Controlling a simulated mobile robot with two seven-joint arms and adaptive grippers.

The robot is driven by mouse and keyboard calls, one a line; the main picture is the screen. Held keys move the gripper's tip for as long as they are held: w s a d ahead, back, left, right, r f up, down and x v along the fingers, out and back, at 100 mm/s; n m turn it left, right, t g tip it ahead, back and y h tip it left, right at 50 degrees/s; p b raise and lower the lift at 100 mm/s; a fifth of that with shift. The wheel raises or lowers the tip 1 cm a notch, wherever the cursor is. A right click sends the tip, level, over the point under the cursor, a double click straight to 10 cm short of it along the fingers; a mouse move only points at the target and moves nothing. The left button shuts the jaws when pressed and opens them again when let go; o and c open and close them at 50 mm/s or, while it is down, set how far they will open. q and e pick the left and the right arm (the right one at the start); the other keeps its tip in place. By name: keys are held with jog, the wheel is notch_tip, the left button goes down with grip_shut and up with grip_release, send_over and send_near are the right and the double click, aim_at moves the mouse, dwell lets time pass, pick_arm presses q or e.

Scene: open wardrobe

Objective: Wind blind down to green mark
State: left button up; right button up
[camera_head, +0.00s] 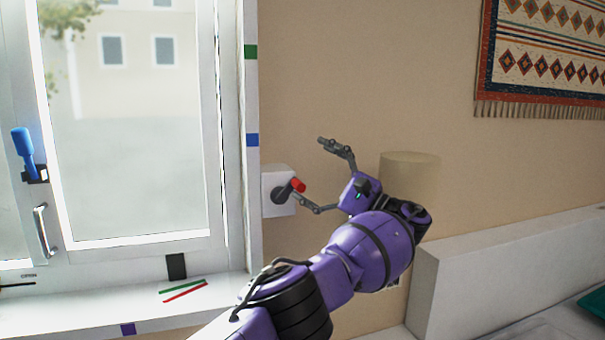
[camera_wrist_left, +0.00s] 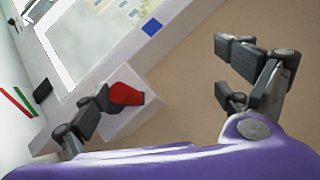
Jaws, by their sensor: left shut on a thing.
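A white crank box (camera_head: 283,207) is on the beige wall right of the window. Its dark crank ends in a red knob (camera_head: 298,185), which also shows in the wrist view (camera_wrist_left: 127,93). One finger lies against the knob; the opposite fingers stand well out to the right in the wrist view (camera_wrist_left: 165,85). A green mark (camera_head: 251,52) is high on the window's right frame, with a blue mark (camera_head: 252,140) lower down. I cannot make out the blind. My right gripper is out of view.
The window has a blue-handled latch (camera_head: 24,150) and a metal pull (camera_head: 43,230). Green and red strips (camera_head: 185,290) lie on the sill. A beige cylinder (camera_head: 408,165) and a white ledge (camera_head: 500,240) stand right of my arm. A patterned hanging (camera_head: 545,55) is at upper right.

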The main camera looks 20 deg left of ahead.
pick_arm(q)
jog(key=shift+o, duration=0.6)
jog(key=shift+t, duration=0.5)
jog(key=d+r, duration=0.3)
jog(key=shift+s+d+r, duration=0.2)
jog(key=shift+s+d, duration=0.05)
jog(key=shift+d, duration=0.1)
jog(key=d, duration=0.1)
jog(key=s+d, duration=0.1)
jog(key=d, duration=0.1)
jog(key=d+r, duration=0.1)
jog(key=shift+s+d, duration=0.15)
jog(key=shift+d, duration=0.2)
jog(key=c, duration=1.1)
jog(key=shift+a+f, duration=0.35)
jog(key=shift+a, duration=0.45)
pick_arm(e)
jog(key=shift+s+d+f, duration=0.3)
